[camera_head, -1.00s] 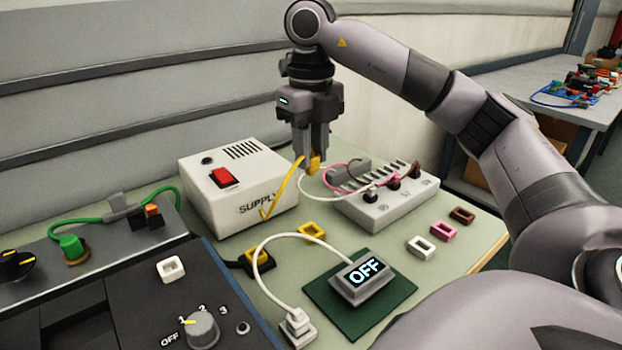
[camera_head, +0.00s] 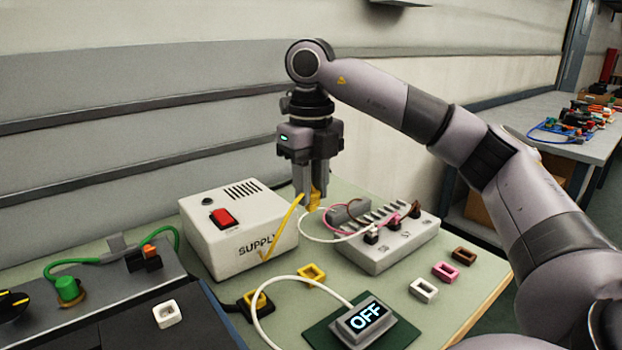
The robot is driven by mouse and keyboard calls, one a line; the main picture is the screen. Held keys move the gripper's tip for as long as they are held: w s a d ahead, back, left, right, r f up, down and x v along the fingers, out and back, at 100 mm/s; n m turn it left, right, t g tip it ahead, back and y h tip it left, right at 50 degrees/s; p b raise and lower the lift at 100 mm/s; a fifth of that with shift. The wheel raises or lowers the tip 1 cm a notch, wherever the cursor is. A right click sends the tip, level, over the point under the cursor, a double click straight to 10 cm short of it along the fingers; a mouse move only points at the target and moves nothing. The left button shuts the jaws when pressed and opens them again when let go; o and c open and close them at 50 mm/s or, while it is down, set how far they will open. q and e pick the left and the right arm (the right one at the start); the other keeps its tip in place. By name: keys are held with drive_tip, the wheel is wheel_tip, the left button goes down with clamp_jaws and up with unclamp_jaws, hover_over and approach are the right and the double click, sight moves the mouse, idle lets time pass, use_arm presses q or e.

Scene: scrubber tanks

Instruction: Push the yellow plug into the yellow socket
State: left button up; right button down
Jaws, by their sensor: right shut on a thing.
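My right gripper (camera_head: 311,200) is shut on the yellow plug (camera_head: 315,199), held in the air between the supply box and the grey-white strip. A yellow cable (camera_head: 284,226) runs from the plug down to the front of the supply box. A yellow rectangular frame (camera_head: 312,273) lies on the table below the gripper. A black piece with a yellow rim (camera_head: 258,301) lies left of it, partly behind a white cable. I cannot tell which of the two is the yellow socket. The plug is apart from both. My left gripper is not in view.
The white supply box (camera_head: 237,232) stands left of the gripper. The strip (camera_head: 385,250) with pink and brown plugs stands right. White (camera_head: 423,290), pink (camera_head: 446,271) and brown (camera_head: 464,256) frames lie nearby. An OFF display box (camera_head: 362,322) is at the front.

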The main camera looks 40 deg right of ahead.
drive_tip(key=shift+f, duration=0.4)
drive_tip(key=shift+r, duration=0.1)
drive_tip(key=shift+a, duration=0.25)
drive_tip(key=w+a+p, duration=0.1)
drive_tip(key=a, duration=1)
drive_tip(key=shift+w+a+f+p, duration=0.2)
drive_tip(key=shift+f+p, duration=0.1)
drive_tip(key=shift+f, duration=0.15)
